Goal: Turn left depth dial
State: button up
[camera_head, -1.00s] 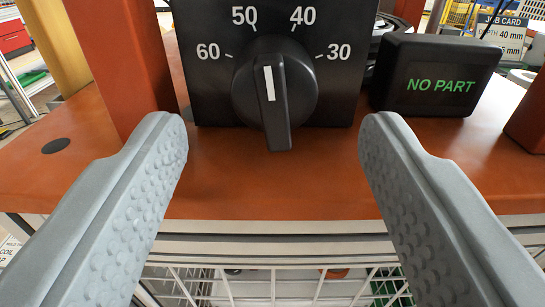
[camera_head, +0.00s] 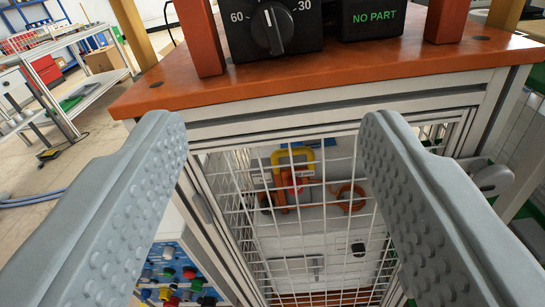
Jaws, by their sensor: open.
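The depth dial (camera_head: 272,27) is a black round knob with a raised grip bar and a white pointer line, on a black panel at the top of the view. The numbers 60 and 30 show beside it; the panel's upper part is cut off by the picture edge. My gripper (camera_head: 274,125) is open and empty. Its two grey studded fingers are wide apart, back from and below the dial, in front of the bench's front edge. Neither finger touches the dial.
A black "NO PART" display (camera_head: 374,18) stands right of the dial. Orange posts stand either side on the orange bench top (camera_head: 160,90). A white wire cage (camera_head: 300,215) is below the bench edge. A shelf cart (camera_head: 85,80) and open floor lie at left.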

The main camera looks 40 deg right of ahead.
jog(key=m, duration=0.4)
dwell(0.3)
